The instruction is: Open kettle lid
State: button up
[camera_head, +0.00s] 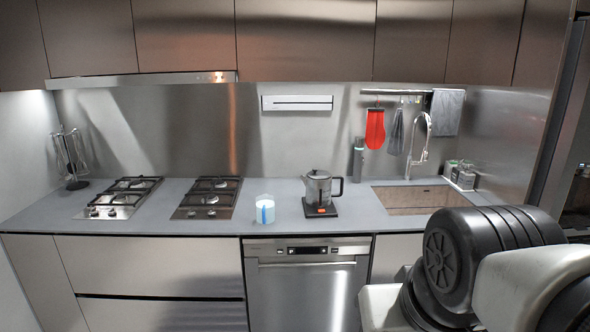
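A metal kettle (318,190) with a dark handle on its right side stands upright on a dark base on the grey counter, left of the sink. Its lid (318,174) looks closed on top, though it is small in this view. My arm fills the lower right of the picture, in front of the counter. My gripper is out of view, so its state and its distance from the kettle do not show.
A light-blue and white container (265,211) stands left of the kettle near the counter's front edge. Two gas hobs (208,198) are further left. The sink (417,198) and tap (419,145) are to the right. Bare counter (255,188) lies behind the container.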

aim_at(316, 175)
jog(key=i, duration=2.6)
